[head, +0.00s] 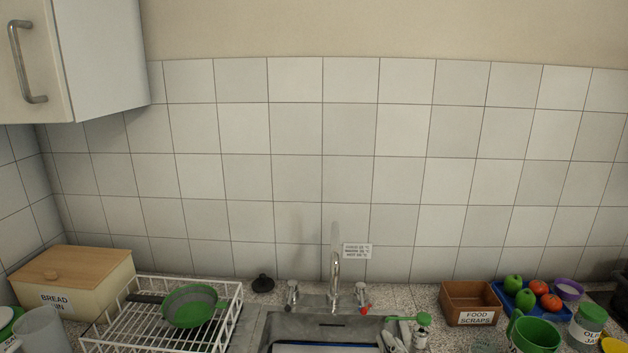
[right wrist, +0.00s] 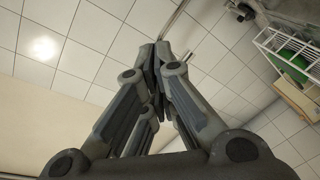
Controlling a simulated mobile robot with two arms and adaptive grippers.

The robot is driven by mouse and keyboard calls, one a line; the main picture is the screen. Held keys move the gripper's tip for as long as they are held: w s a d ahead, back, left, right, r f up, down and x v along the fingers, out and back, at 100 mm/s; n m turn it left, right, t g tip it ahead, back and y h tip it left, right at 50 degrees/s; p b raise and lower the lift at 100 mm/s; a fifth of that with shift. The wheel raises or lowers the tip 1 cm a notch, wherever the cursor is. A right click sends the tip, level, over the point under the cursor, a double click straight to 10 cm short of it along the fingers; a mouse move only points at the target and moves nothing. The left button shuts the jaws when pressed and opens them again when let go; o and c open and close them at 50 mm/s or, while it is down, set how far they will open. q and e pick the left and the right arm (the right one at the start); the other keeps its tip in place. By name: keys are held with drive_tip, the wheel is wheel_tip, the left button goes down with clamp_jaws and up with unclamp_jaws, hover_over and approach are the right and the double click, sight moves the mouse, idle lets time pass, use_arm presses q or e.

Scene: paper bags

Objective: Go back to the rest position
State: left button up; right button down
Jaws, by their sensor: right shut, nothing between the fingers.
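My right gripper (right wrist: 157,60) fills the middle of the right wrist view. Its dark grey fingers meet at the tips, with nothing between them. Neither gripper can be made out clearly in the head view, and my left gripper is not seen. The task names no object. The sink (head: 300,327) with its tap (head: 335,268) lies at the lower middle of the head view. White tiled wall shows behind the fingers in the right wrist view.
A food scraps box (head: 470,300), a blue tray of fruit (head: 510,284) and a green mug (head: 535,335) stand right. A cupboard (head: 100,60) hangs upper left.

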drive_tip(key=s+d+f+m+g+h, duration=0.1)
drive_tip(key=s+f+m+g, duration=0.1)
drive_tip(key=s+f, duration=0.1)
drive_tip(key=s+d+f+m+g, duration=0.1)
drive_tip(key=s+d+f+g, duration=0.1)
drive_tip(key=s+f, duration=0.2)
drive_tip(key=s+d+f+m+g+h, duration=0.1)
drive_tip(key=s+d+f+m+g, duration=0.1)
drive_tip(key=f, duration=0.3)
drive_tip(key=shift+s+d+m+g+h, duration=0.2)
drive_tip(key=shift+s+m+g+h, duration=0.1)
drive_tip(key=shift+s, duration=0.4)
drive_tip(key=s+f+m+g+y, duration=0.1)
drive_tip(key=s+f+m+g, duration=0.4)
drive_tip(key=s, duration=1.2)
wheel_tip(320, 180, down, 32)
drive_tip(key=s+n+g+b, duration=0.2)
drive_tip(key=g+b, duration=0.1)
drive_tip(key=s+d+f+b, duration=0.1)
drive_tip(key=s+d+f, duration=0.1)
drive_tip(key=s+f, duration=0.6)
drive_tip(key=s+d+f+g, duration=0.1)
drive_tip(key=s+f, duration=0.7)
drive_tip(key=f, duration=0.1)
drive_tip(key=shift+d+g+b, duration=0.3)
drive_tip(key=shift+d+b, duration=0.05)
drive_tip(key=shift+d, duration=0.05)
drive_tip(key=shift+s+f, duration=0.1)
